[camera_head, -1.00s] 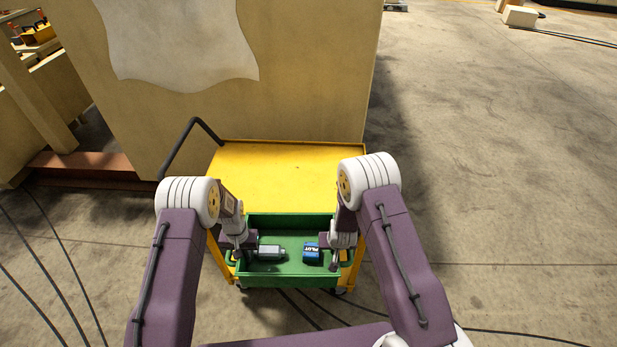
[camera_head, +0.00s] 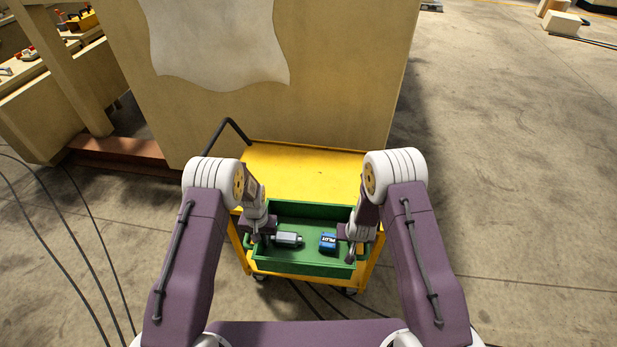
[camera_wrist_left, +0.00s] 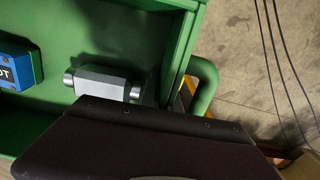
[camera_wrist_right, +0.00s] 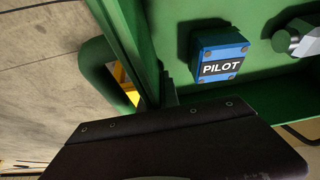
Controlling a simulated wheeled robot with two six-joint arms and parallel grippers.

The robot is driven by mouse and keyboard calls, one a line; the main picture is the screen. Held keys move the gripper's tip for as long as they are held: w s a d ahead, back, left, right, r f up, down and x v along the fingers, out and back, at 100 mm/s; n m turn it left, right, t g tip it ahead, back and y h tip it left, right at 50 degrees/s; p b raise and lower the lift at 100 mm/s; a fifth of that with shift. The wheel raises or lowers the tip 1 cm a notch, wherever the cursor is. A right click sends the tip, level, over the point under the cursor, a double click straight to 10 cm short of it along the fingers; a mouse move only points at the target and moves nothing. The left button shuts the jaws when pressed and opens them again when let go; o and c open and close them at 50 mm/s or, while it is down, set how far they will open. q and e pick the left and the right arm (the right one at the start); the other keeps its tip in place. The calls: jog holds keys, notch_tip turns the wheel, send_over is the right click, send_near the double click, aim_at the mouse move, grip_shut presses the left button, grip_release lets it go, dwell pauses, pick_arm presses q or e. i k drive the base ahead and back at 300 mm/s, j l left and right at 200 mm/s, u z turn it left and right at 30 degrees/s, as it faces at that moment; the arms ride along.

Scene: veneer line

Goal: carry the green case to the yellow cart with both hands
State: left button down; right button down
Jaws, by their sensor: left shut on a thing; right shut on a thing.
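The green case (camera_head: 305,268) is an open box with a loop handle at each end. It is over the near part of the yellow cart (camera_head: 303,176), whose bare top shows beyond it. I cannot tell if it touches the top. My left gripper (camera_head: 257,236) is shut on the left handle, which shows in the left wrist view (camera_wrist_left: 206,85). My right gripper (camera_head: 352,250) is shut on the right handle, seen in the right wrist view (camera_wrist_right: 98,68). Inside lie a grey metal part (camera_head: 287,239) and a blue PILOT box (camera_head: 328,242). The jaws' tips are mostly hidden.
A large tan block (camera_head: 340,80) with a pale sheet on its side stands right behind the cart. The cart's black push handle (camera_head: 228,124) is at left. Black cables (camera_head: 60,235) lie on the floor at left and under the cart.

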aim_at(307, 190)
jog(key=i, duration=0.95)
